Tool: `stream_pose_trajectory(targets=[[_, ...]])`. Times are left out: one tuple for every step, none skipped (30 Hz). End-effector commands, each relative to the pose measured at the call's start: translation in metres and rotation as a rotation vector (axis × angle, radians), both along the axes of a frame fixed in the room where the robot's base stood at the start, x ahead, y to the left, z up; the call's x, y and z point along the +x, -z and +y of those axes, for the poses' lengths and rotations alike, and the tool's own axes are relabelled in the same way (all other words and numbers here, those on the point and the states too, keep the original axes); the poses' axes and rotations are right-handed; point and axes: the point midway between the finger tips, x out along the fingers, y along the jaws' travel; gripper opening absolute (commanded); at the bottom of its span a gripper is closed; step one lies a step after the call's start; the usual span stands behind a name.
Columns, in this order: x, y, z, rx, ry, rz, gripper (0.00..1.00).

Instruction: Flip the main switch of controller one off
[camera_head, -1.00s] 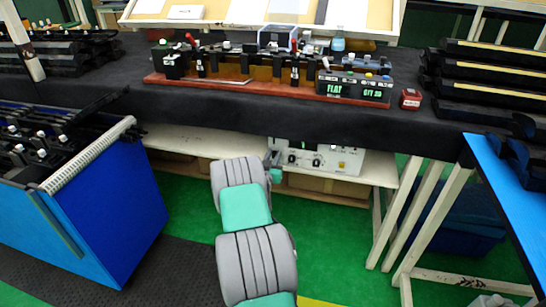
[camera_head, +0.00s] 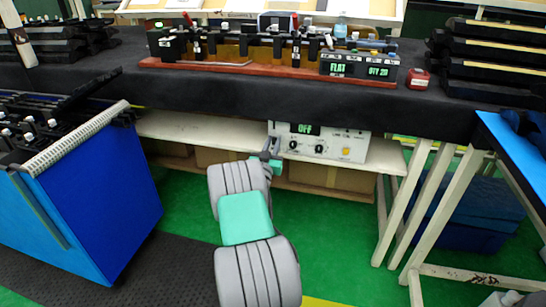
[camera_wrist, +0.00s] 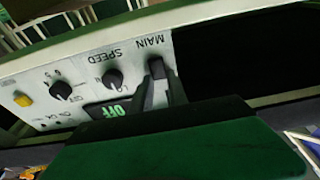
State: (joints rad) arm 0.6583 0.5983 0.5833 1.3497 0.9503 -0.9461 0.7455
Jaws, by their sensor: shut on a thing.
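The controller (camera_head: 332,148) is a white box on the shelf under the black-covered table. Its green display (camera_head: 305,129) reads OFF, and OFF also shows upside down on the display in the wrist view (camera_wrist: 117,109). The wrist view shows its panel (camera_wrist: 85,70) with MAIN and SPEED labels, black knobs and a yellow button. My gripper (camera_wrist: 160,84) is at the panel by the MAIN label, shut on the main switch, which its dark fingers mostly hide. In the head view my gripper (camera_head: 268,154) is at the controller's left end.
Cardboard boxes sit under the shelf (camera_head: 190,130).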

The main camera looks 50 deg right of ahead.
Motion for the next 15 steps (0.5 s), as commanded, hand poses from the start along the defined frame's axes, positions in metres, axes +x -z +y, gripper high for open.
stream_pose_trajectory(targets=[[-0.0003,0.0133,-0.0001,-0.021,0.001,-0.009,0.0],[-0.0004,0.0138,0.0,-0.033,0.001,-0.015,0.0],[-0.0005,0.0147,0.0001,-0.047,0.001,-0.022,0.0],[-0.0004,0.0147,0.0002,-0.059,0.001,-0.027,0.0],[-0.0005,0.014,0.0003,-0.071,0.001,-0.032,0.0],[-0.0005,0.0134,0.0004,-0.086,0.001,-0.038,0.0],[-0.0006,0.013,0.0005,-0.095,0.001,-0.042,0.0],[-0.0006,0.0123,0.0005,-0.103,0.001,-0.046,0.0],[-0.0007,0.011,0.0008,-0.112,0.002,-0.051,0.0],[-0.0008,0.01,0.0008,-0.118,0.002,-0.053,0.0],[-0.0009,0.009,0.001,-0.122,0.001,-0.055,0.0],[-0.001,0.0078,0.0012,-0.126,0.001,-0.056,0.0],[-0.001,0.0069,0.0013,-0.129,0.001,-0.057,0.0],[-0.001,0.0061,0.0014,-0.13,0.001,-0.057,0.0],[-0.0011,0.0052,0.0015,-0.131,0.001,-0.057,0.0]])
